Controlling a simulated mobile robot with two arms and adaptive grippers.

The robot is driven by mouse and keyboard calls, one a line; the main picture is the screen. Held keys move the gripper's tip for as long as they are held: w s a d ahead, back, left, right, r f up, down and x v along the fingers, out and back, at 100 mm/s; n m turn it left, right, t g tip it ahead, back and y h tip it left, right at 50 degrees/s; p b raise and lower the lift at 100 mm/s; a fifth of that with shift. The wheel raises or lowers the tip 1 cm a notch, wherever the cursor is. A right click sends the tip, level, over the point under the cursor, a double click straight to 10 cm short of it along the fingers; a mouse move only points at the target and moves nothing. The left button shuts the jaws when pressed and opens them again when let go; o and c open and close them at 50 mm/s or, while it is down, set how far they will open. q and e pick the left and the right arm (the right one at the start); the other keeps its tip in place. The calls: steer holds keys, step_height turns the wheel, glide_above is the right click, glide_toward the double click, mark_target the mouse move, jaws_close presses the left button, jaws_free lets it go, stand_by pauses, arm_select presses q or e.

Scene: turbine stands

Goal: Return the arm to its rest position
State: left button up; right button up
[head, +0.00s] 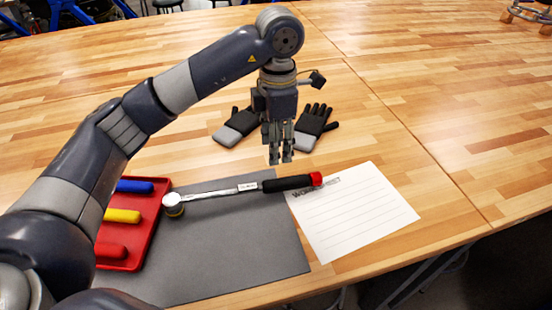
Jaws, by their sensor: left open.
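My left arm comes in from the left and arches over the wooden table. Its gripper (280,156) points down above the table, with nothing between its fingers, and is open. In the picture its fingertips sit just above the black handle of a torque wrench (237,190). The wrench lies on a grey mat (230,245), its round head to the left and its red end reaching the paper. My right gripper is not in the head view.
A red tray (130,262) with blue, yellow and red handled items is at the left, partly hidden by my arm. Black and grey gloves (313,125) lie behind the gripper. A worksheet (355,215) lies right of the mat.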

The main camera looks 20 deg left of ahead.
arm_select(q)
steer(key=shift+r, duration=0.35)
